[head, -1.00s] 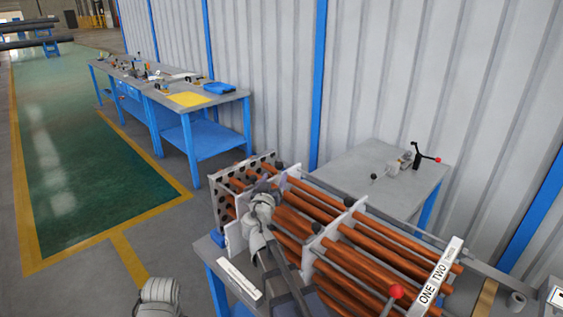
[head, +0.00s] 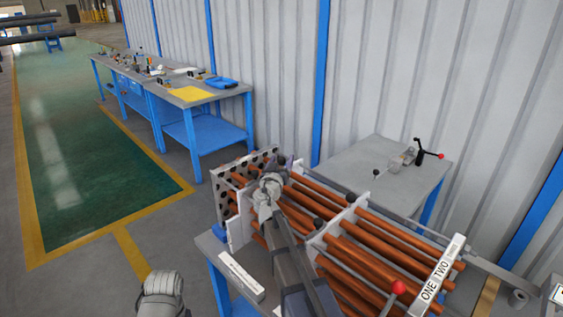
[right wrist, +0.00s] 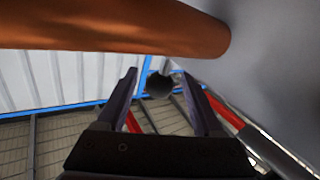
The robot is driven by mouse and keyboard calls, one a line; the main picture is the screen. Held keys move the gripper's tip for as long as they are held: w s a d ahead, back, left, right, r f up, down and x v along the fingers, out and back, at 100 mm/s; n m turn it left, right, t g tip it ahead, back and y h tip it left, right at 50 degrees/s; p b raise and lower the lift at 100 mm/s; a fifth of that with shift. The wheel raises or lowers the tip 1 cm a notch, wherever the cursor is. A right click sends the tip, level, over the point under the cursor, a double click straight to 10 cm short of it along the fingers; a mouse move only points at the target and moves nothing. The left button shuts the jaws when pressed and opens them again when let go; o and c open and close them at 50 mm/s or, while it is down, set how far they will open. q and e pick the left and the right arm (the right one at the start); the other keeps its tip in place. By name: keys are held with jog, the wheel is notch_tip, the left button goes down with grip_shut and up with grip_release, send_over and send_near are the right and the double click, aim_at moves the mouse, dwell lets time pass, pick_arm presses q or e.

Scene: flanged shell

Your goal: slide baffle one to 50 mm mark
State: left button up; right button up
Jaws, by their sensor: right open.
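A bundle of copper tubes (head: 375,255) runs diagonally across the near bench in the head view. A perforated end plate (head: 229,203) stands at its far left. Pale baffle plates cross the tubes: one (head: 238,232) by my right wrist and another (head: 338,222) mid-bundle. I cannot tell which is baffle one. My right gripper (head: 287,163) is over the tubes near the end plate, mostly hidden by its wrist. In the right wrist view it (right wrist: 160,75) is open, with a dark round end (right wrist: 158,84) showing between the fingers. A copper tube (right wrist: 110,25) crosses above. My left gripper is out of sight.
A grey table (head: 350,165) with a red-handled tool stands behind. Blue benches (head: 195,130) stand farther back. The green floor (head: 80,150) is clear.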

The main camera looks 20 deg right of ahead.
jog(key=shift+c, duration=0.2)
grip_shut()
dwell(0.4)
dwell(0.9)
